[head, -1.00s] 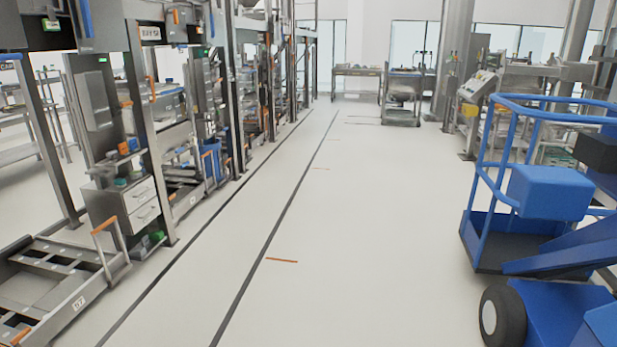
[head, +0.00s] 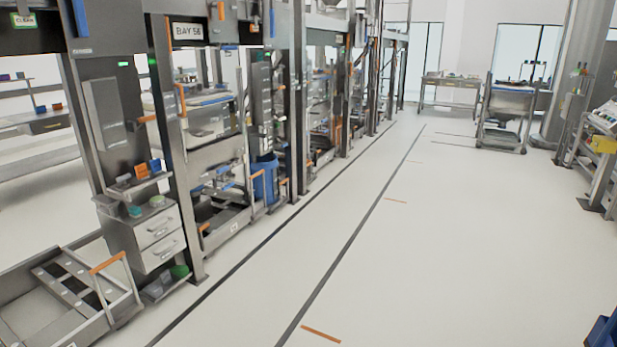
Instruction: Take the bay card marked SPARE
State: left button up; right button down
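No card that I can read as SPARE shows in the head view. A sign reading BAY 56 (head: 187,30) hangs on the frame at the upper left. A small sign that seems to read CLEAN (head: 23,20) hangs at the top left corner. Small orange and blue pieces (head: 140,170) stand on a little shelf above a grey drawer unit (head: 157,236); I cannot tell if any are cards. Neither of my grippers is in view.
A row of metal bay frames (head: 299,100) runs along the left. A low cart with an orange handle (head: 107,262) sits at the lower left. A blue bin (head: 265,180) stands among the bays. A wheeled cart (head: 507,110) stands at the back. The pale floor (head: 460,240) is clear.

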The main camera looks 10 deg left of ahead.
aim_at(156, 164)
jog(key=i+j+u, duration=0.35)
jog(key=i, duration=0.45)
jog(key=i+u, duration=0.35)
jog(key=i, duration=0.4)
jog(key=i+l+u, duration=0.35)
jog(key=i, duration=0.45)
jog(key=i+l+u, duration=0.2)
jog(key=i+u, duration=0.25)
jog(key=i+l+u, duration=0.45)
jog(key=i, duration=0.2)
jog(key=i+l+u, duration=0.45)
jog(key=i+l, duration=0.05)
